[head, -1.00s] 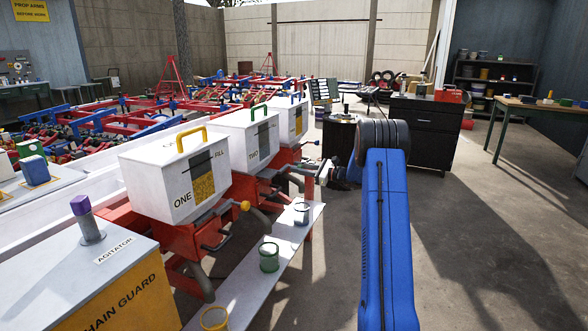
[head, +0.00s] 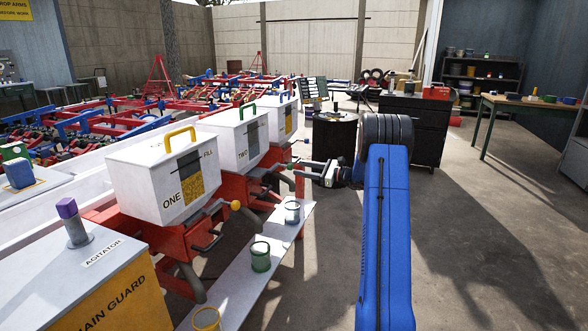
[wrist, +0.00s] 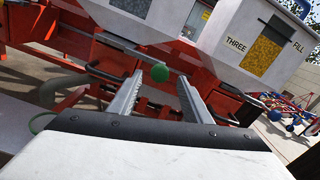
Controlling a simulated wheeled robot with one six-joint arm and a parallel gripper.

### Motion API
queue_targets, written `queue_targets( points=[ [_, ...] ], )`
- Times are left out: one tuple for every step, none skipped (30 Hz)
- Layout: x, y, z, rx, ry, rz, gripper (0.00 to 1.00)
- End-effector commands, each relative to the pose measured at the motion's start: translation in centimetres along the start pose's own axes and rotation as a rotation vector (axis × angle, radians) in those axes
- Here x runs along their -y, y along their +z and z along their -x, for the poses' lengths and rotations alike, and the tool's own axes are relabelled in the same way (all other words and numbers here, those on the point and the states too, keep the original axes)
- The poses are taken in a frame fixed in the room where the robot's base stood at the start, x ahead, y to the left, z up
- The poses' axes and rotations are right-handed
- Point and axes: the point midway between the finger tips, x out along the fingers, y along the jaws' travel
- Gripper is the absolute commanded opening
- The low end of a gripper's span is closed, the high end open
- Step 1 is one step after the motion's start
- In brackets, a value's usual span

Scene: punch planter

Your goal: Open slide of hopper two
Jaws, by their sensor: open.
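Hopper two (head: 228,146) is the white box with a green handle, standing between hopper one (head: 150,190) and hopper three (head: 279,121) in the head view. A green ball knob (wrist: 160,73) shows in the wrist view between the tips of my gripper's fingers; I cannot tell whether it is fully between them or just beyond. My gripper (wrist: 160,82) is open and empty, with a finger on each side of the knob. In the head view my gripper (head: 300,164) points left at the red frame below hopper two. The slide is mostly hidden there.
A white shelf (head: 235,300) holding several cups runs along the front of the hoppers, below my gripper. A black drum (head: 335,140) and a dark cabinet (head: 412,125) stand behind my arm. The concrete floor (head: 480,240) at the right is clear.

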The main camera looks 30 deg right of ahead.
Motion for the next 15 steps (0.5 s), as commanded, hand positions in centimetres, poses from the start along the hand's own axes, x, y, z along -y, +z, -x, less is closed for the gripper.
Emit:
queue_targets(
  points=[
    [0.1,0.0,1.2,-0.001,-0.004,0.0,0.44],
    [0.1,0.0,1.8,0.0,-0.003,0.0,0.44],
    [0.1,0.0,2.6,0.0,-0.002,0.0,0.44],
    [0.1,-0.1,3.2,-0.001,-0.003,0.0,0.44],
    [0.1,-0.1,3.8,-0.001,-0.003,0.0,0.44],
    [0.1,-0.1,4.6,-0.001,-0.003,0.0,0.44],
    [0.1,-0.1,5.2,0.0,-0.003,0.0,0.44],
    [0.1,-0.1,5.8,0.0,-0.003,0.0,0.44],
    [0.1,-0.1,6.5,-0.001,-0.002,0.0,0.44],
    [0.1,-0.1,7.0,-0.001,-0.002,0.0,0.44],
    [0.1,-0.1,7.6,-0.001,-0.002,0.001,0.44],
    [0.1,0.0,8.3,0.0,-0.003,0.001,0.44],
    [0.1,0.0,8.7,0.0,-0.003,0.001,0.44],
    [0.1,0.0,9.1,0.0,-0.002,0.001,0.44],
    [0.1,0.0,9.5,-0.001,-0.001,0.001,0.44]
  ],
)
